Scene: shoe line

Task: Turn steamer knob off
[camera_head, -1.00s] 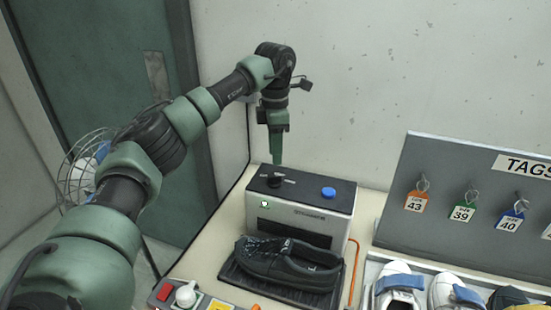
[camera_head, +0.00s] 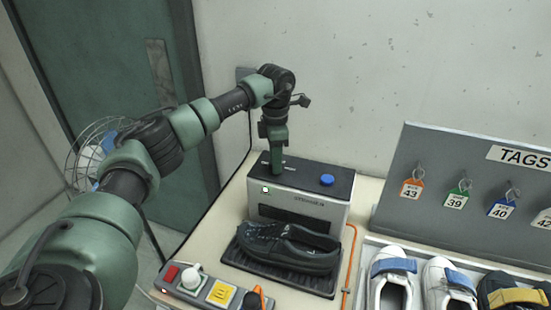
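The steamer (camera_head: 300,195) is a grey box with a dark top, marked STEAMER on its front. A blue button (camera_head: 327,180) sits on its top right. A small lit square lamp (camera_head: 265,189) is at its front left edge and looks pale. My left gripper (camera_head: 277,170) points straight down onto the left part of the top, where the black knob is; the gripper hides most of the knob. I see the fingers edge-on and cannot tell whether they are closed around it. My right gripper is out of view.
A black shoe (camera_head: 290,248) lies on a dark tray right in front of the steamer. A control strip with a white knob (camera_head: 193,278) is at the front. A tag board (camera_head: 440,210) and a tray of shoes (camera_head: 408,272) stand at right. A fan (camera_head: 88,158) is behind my arm.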

